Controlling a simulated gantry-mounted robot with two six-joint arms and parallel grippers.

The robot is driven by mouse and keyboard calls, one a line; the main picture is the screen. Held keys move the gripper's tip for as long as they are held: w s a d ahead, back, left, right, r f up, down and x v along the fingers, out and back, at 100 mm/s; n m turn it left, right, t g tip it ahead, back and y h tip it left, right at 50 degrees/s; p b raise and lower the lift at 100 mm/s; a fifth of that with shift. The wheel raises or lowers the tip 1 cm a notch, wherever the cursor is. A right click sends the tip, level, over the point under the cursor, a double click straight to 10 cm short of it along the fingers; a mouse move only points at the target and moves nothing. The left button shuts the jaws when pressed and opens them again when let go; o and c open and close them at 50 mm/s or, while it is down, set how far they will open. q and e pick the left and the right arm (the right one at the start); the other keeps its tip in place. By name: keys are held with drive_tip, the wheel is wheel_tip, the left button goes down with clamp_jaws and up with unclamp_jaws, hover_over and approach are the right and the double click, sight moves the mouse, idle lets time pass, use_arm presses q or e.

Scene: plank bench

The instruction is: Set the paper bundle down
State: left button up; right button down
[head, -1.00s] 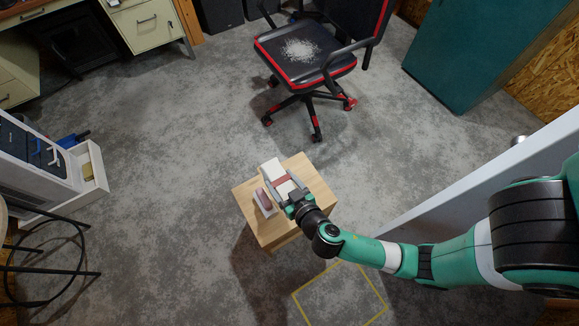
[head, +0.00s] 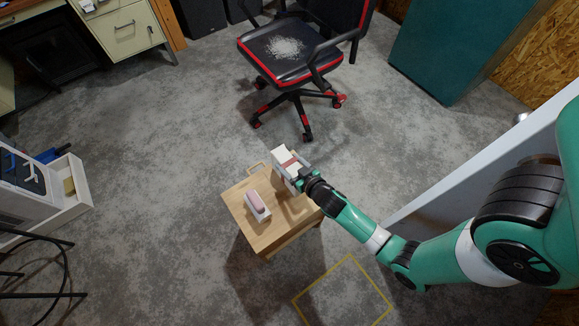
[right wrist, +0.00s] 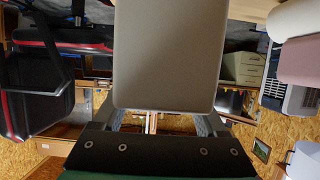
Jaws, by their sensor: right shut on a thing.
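The paper bundle (head: 281,154) is a white block with a red band around it. My right gripper (head: 291,168) is shut on it, with a grey finger on each side. In the head view it shows over the far right corner of the small wooden table (head: 246,226), apparently raised above it. In the right wrist view the bundle (right wrist: 168,55) is a large plain grey-beige face filling the middle, hiding much behind it. My left gripper is in neither view.
A white block with a rounded pink top (head: 257,204) stands on the table's left half. The tabletop right of it is bare and shadowed. A black and red chair (head: 290,50) stands beyond. A yellow floor outline (head: 343,290) lies in front.

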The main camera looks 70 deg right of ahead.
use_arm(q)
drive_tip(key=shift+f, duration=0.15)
use_arm(e)
drive_tip(key=shift+f, duration=0.2)
drive_tip(key=shift+f, duration=0.15)
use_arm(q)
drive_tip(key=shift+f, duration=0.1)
use_arm(e)
unclamp_jaws()
drive_tip(key=shift+r, duration=0.2)
drive_tip(key=shift+s+a+r+p, duration=0.15)
drive_tip(key=shift+s+a+p, duration=0.1)
drive_tip(key=shift+p, duration=0.1)
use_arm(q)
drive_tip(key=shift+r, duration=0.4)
use_arm(e)
drive_tip(key=v, duration=1.1)
drive_tip(key=shift+s, duration=0.2)
